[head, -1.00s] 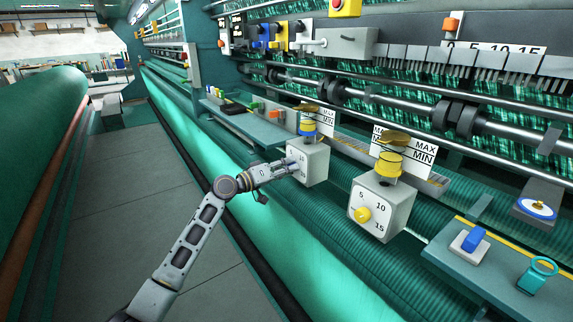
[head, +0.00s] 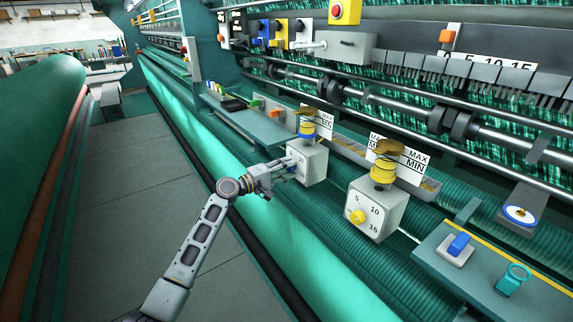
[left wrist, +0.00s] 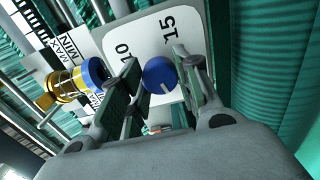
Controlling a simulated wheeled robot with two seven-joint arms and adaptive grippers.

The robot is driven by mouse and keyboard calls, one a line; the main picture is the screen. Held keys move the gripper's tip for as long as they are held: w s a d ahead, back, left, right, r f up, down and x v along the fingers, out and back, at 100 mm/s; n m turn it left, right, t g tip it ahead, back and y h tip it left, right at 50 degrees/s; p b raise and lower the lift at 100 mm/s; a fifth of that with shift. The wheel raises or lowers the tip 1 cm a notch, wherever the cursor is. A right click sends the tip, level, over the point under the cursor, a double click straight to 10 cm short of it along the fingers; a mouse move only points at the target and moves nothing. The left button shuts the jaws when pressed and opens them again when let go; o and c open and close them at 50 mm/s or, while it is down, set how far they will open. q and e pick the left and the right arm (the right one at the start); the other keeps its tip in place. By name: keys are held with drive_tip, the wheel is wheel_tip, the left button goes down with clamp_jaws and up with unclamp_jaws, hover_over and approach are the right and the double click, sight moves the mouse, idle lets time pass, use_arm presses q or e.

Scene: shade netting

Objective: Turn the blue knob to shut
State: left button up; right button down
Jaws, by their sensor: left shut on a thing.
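The blue knob (left wrist: 158,75) is on the white dial face of a grey box (head: 313,163). In the left wrist view it sits between the two fingers of my left gripper (left wrist: 155,85), which is shut on it. The numbers 10 and 15 show on the dial; the rest of the face is hidden by the gripper. A pale mark shows at the knob's lower edge. In the head view my left gripper (head: 282,172) reaches the box from the left and covers most of the knob. My right gripper is not in view.
A similar box (head: 379,207) with a yellow knob (head: 357,217) stands to the right. A yellow and blue cylinder (head: 307,128) tops the blue knob's box, beside a MAX/MIN card. The walkway at left is clear.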

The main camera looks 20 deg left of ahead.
use_arm(q)
drive_tip(key=shift+n+p, duration=1.1)
drive_tip(key=shift+n, duration=0.6)
drive_tip(key=o, duration=1)
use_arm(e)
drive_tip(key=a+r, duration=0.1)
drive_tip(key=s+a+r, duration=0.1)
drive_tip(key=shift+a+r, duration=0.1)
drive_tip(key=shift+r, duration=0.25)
use_arm(q)
drive_tip(key=v, duration=1.2)
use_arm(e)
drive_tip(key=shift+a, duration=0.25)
use_arm(q)
drive_tip(key=shift+a, duration=0.1)
